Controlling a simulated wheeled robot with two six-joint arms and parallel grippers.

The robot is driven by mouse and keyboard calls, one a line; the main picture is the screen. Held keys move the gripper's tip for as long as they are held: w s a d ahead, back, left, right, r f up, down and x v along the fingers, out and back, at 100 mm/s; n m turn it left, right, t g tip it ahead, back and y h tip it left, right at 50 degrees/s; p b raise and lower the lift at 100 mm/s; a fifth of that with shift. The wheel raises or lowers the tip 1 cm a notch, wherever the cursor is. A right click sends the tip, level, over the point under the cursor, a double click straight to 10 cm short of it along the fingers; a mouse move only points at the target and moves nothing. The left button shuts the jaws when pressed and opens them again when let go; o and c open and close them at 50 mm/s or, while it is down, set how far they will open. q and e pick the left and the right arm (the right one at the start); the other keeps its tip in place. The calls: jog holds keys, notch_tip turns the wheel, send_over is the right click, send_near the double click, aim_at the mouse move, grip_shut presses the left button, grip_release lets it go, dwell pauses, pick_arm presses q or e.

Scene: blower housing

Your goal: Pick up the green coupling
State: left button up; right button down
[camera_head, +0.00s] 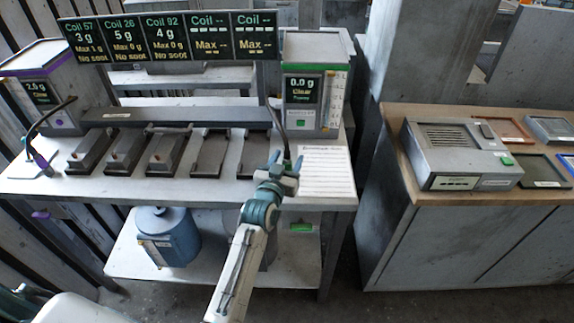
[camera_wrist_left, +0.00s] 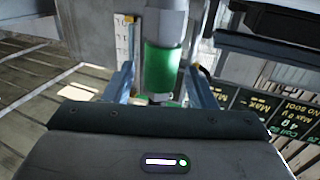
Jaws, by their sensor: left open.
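The green coupling (camera_wrist_left: 162,68) is a green band below a grey cylindrical part, upright in the left wrist view. In the head view only a small bit of green (camera_head: 287,164) shows at the lower end of a dark hose, partly hidden by my gripper. My right gripper is not in view.
A grey dispenser with a green stripe (camera_head: 313,100) stands behind the coupling. A white printed sheet (camera_head: 326,172) lies to its right and several dark cradles (camera_head: 210,152) to its left. A blue canister (camera_head: 168,237) sits on the lower shelf. A wooden-topped counter (camera_head: 400,150) stands at right.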

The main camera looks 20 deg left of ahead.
aim_at(285, 154)
pick_arm(q)
jog(key=shift+s, duration=0.1)
jog(key=shift+c, duration=0.4)
grip_shut()
jog(key=shift+r, duration=0.45)
jog(key=shift+s+r+b, duration=0.2)
jog(key=shift+r+b, duration=0.2)
jog(key=shift+r, duration=0.25)
jog(key=shift+s+r+b, duration=0.15)
jog(key=shift+r+b, duration=0.25)
jog(key=shift+r, duration=0.2)
jog(key=s+a+r+b, duration=0.1)
jog(key=s+a+b, duration=0.2)
jog(key=s, duration=1.2)
jog(key=shift+a+r, duration=0.15)
jog(key=shift+r, duration=0.2)
